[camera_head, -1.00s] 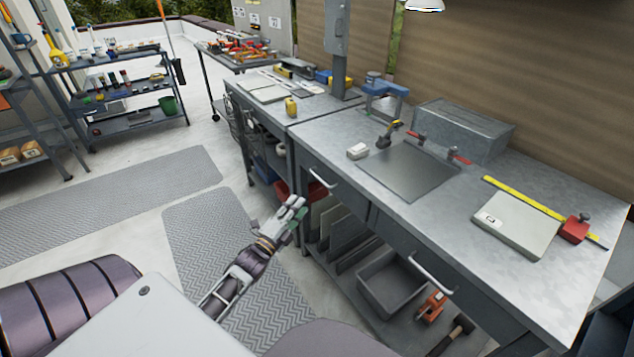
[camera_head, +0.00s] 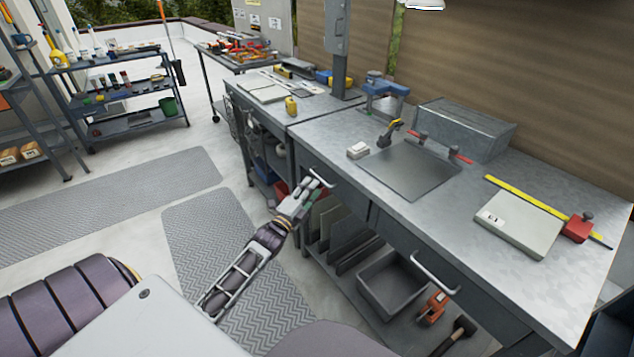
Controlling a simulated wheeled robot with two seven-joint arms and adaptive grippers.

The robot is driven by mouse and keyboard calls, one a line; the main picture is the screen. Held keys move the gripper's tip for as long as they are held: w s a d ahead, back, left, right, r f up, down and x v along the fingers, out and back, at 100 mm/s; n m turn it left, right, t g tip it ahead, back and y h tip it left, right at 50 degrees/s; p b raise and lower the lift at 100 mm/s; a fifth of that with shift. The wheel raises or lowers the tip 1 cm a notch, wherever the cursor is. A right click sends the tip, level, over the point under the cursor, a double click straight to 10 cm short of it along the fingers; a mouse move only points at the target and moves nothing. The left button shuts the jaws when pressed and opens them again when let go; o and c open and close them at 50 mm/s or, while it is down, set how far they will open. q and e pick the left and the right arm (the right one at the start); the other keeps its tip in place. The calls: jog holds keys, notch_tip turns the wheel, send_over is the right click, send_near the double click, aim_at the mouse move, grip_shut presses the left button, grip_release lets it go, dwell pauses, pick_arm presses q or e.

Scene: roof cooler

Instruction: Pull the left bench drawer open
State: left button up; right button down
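The left bench drawer (camera_head: 345,195) is in the front of the grey workbench and looks shut. Its pale bar handle (camera_head: 321,178) sticks out at the drawer's upper left. My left gripper (camera_head: 307,191) is at this handle, its fingertips just below and left of the bar. I cannot tell whether the fingers touch the bar or how far they are apart. My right gripper is not in view.
The right drawer's handle (camera_head: 436,272) sticks out farther along the bench front. Below are upright panels (camera_head: 345,238) and a grey bin (camera_head: 392,283) on the lower shelf. A ribbed floor mat (camera_head: 262,300) lies in front of the bench.

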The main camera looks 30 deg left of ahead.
pick_arm(q)
jog(key=shift+w+r+b, duration=0.15)
jog(key=shift+w+r, duration=0.05)
jog(key=shift+w, duration=0.9)
jog(key=shift+w+r+b, duration=0.15)
jog(key=shift+w+r, duration=0.05)
jog(key=shift+w, duration=0.9)
grip_shut()
